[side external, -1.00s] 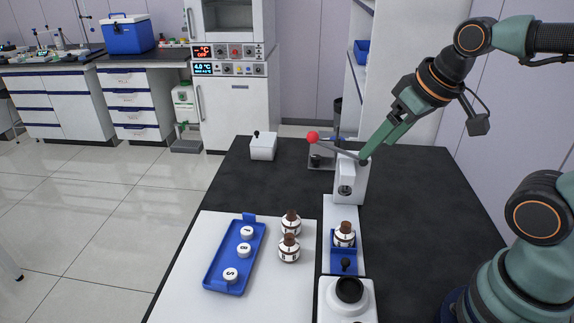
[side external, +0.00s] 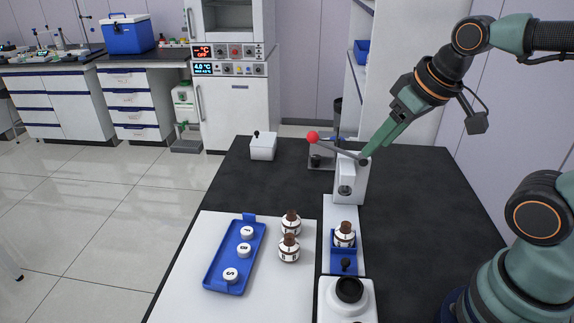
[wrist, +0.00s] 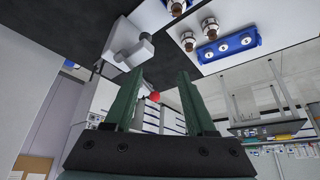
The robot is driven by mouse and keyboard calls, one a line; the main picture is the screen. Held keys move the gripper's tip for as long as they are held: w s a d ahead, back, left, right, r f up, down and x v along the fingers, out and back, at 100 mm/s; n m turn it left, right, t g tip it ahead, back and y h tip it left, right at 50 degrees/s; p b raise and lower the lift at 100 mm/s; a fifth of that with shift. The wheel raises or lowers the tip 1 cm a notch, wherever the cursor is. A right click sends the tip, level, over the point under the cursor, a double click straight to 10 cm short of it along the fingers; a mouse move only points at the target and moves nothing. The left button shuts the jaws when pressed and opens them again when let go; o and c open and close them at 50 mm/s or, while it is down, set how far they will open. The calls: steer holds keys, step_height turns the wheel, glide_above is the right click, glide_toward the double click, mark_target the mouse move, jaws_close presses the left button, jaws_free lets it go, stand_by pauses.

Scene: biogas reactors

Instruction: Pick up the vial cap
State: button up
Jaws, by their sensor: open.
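Three white vial caps with dark markings lie in a row in a blue tray (side external: 213,277): a far cap (side external: 246,232), a middle cap (side external: 243,250) and a near cap (side external: 230,275). They also show in the wrist view, in the blue tray (wrist: 228,46) at the upper right. My gripper (side external: 365,157) is open and empty, high at the right of the caps, its fingertips appearing close to the head of a white lever press (side external: 352,184). In the wrist view my gripper (wrist: 160,72) has both green fingers spread apart. Whether it touches the press is unclear.
Two brown-topped vials (side external: 291,223) (side external: 289,248) stand right of the tray. Another vial (side external: 344,235) sits in a blue holder (side external: 344,258) before the press. The press lever ends in a red ball (side external: 313,137). A white box (side external: 263,147) stands at the back left.

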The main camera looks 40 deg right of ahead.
steer(key=w+a+n+g, duration=0.2)
steer(key=w+a+n, duration=0.3)
steer(key=a, duration=0.1)
steer(key=n+g, duration=0.4)
steer(key=n, duration=1)
glide_above(230, 274)
steer(key=f, duration=1.8)
steer(key=shift+s+a+f, duration=0.15)
steer(key=shift+a+f, duration=0.05)
steer(key=shift+f, duration=0.2)
steer(key=shift+d+f, duration=0.15)
steer(key=shift+f, duration=2.55)
steer(key=shift+c, duration=0.3)
jaws_close()
